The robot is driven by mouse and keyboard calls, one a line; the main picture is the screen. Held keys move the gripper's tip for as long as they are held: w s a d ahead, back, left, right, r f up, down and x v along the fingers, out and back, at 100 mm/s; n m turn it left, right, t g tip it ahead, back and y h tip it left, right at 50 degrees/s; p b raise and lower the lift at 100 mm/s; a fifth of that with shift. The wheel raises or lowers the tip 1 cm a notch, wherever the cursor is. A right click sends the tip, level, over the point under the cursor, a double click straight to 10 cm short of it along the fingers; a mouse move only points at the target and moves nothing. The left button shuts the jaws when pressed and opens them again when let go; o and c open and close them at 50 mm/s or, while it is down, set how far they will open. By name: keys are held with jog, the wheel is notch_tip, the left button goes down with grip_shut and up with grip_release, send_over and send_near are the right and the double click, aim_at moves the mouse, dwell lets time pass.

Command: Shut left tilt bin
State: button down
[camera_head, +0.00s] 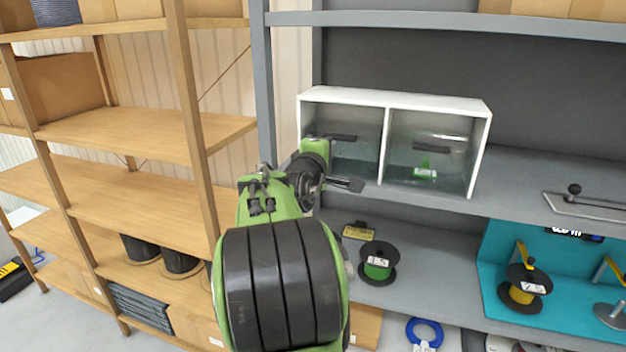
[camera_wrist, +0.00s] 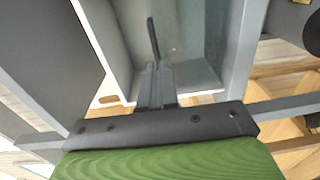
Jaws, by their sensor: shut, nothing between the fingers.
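A white two-compartment tilt-bin case (camera_head: 390,97) stands on the grey shelf in the head view. The left tilt bin (camera_head: 355,160) has a clear front and a dark handle (camera_head: 333,137), which overlaps the case's left edge. Its front looks tilted out a little, but I cannot tell how far. The right tilt bin (camera_head: 445,170) has a similar handle and a small green thing inside. My gripper (camera_head: 357,185) is shut and empty, low in front of the left bin. In the wrist view my fingers (camera_wrist: 156,62) overlap the pale case; contact is unclear.
A green cable reel (camera_head: 378,262) and a yellow reel (camera_head: 523,290) stand on the lower shelf, the yellow one by a teal panel (camera_head: 494,245). A metal bar with a black knob (camera_head: 574,189) lies right of the case. Wooden shelving (camera_head: 140,130) stands at left.

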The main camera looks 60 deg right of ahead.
jog(key=s+a+b, duration=0.1)
jog(key=a+b, duration=0.1)
jog(key=a, duration=0.8)
jog(key=shift+s+a, duration=0.35)
jog(key=shift+a, duration=0.05)
